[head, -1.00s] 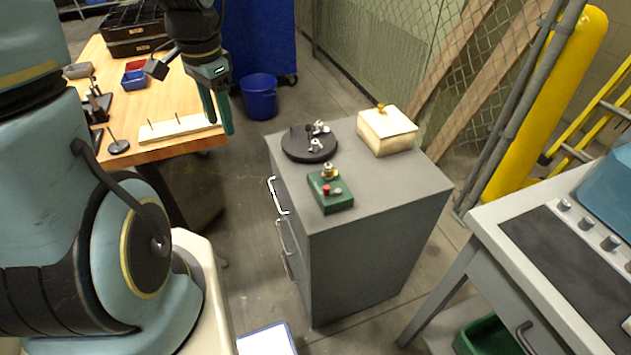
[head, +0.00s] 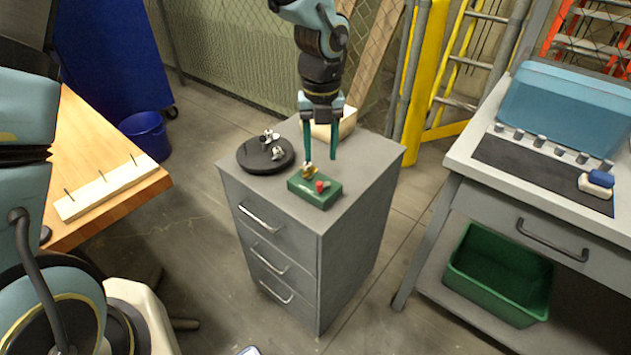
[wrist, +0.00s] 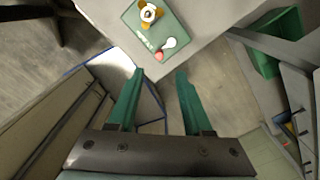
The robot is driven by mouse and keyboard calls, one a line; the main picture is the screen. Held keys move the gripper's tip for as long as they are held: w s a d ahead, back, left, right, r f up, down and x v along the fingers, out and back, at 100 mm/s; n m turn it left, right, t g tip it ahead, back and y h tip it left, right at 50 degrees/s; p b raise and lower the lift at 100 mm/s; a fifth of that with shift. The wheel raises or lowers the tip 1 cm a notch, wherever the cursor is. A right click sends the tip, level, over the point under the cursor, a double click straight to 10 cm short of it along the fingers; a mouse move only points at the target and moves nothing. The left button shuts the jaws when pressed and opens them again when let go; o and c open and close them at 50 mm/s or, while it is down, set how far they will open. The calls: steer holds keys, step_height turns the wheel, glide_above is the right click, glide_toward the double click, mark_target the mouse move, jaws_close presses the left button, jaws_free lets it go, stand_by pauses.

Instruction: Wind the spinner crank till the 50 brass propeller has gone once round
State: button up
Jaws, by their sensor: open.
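The spinner is a green box (head: 315,190) on top of the grey cabinet; the wrist view shows it at the top (wrist: 135,30). A brass propeller (head: 309,172) sits on it, also seen from above in the wrist view (wrist: 149,14). The crank shows a red knob (head: 319,186) and a pale round part beside it (wrist: 169,43). Small lettering on the box is too blurred to read. My gripper (head: 320,158) is open and empty, pointing down above the cabinet top, near the spinner in the head view. In the wrist view its fingertips (wrist: 160,74) are apart from the knob.
A black round stand (head: 262,161) with silver propellers is left of the spinner on the cabinet (head: 350,190). A cream box (head: 347,122) is partly hidden behind my gripper. A workbench (head: 462,172) stands right, a wooden table (head: 85,150) left.

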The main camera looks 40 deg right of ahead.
mark_target(319, 183)
step_height(319, 183, down, 9)
steer(key=shift+p, duration=0.5)
jaws_close()
stand_by(0.4)
